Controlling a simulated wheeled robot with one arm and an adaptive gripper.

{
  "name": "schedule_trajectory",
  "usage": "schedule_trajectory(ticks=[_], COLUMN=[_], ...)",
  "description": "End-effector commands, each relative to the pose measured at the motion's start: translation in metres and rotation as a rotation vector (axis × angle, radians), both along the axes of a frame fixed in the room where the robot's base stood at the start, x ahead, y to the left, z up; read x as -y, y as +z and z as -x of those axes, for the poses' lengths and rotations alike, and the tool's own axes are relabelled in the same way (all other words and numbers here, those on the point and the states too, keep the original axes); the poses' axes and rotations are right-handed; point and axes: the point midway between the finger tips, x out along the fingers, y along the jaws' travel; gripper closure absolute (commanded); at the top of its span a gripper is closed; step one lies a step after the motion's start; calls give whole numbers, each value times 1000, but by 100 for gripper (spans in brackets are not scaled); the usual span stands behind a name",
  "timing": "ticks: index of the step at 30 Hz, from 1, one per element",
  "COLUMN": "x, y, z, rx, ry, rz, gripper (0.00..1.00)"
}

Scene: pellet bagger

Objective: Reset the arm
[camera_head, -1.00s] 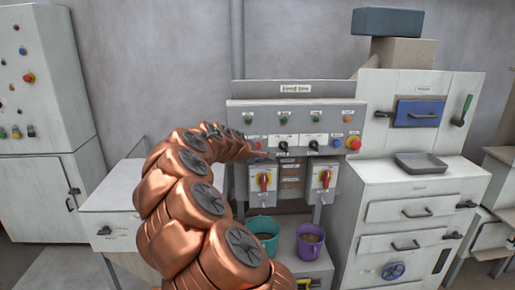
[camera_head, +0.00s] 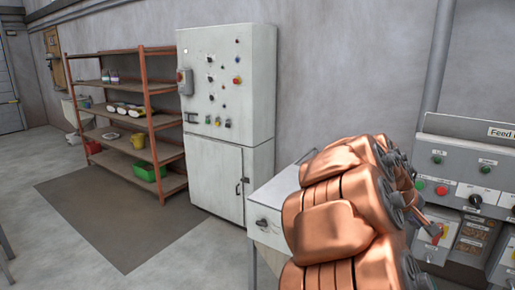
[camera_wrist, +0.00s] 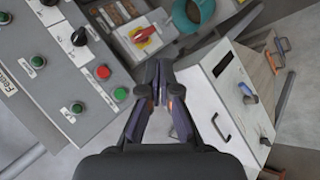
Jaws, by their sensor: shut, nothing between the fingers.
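My copper-coloured arm fills the right middle of the head view, reaching toward the feed panel (camera_head: 465,195) at the right edge. My gripper (camera_wrist: 162,95) shows in the wrist view with its dark fingers together and nothing between them. In the wrist view, the feed panel (camera_wrist: 60,75) with its buttons and knobs lies to the left of the fingers. A red and yellow rotary switch (camera_wrist: 143,35) is just above the fingertips. In the head view the gripper tip is mostly hidden behind the arm.
A tall white control cabinet (camera_head: 228,120) stands left of my arm, with a low white cabinet (camera_head: 268,215) beside it. An orange shelf rack (camera_head: 148,120) holds bins at the left. A teal bucket (camera_wrist: 193,15) is beyond the fingers. Floor at the left is open.

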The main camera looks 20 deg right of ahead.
Motion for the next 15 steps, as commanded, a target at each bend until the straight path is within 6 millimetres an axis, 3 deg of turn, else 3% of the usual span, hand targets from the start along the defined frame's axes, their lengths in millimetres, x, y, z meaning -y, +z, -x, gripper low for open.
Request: schedule_trajectory(ticks=[1, 8, 15], x=[-22, -115, -216], y=[-2, -27, -56], z=[3, 29, 66], rx=[20, 67, 47], ry=[-5, -45, -47], rz=[-39, -234, -443], gripper=[100, 100, 100])
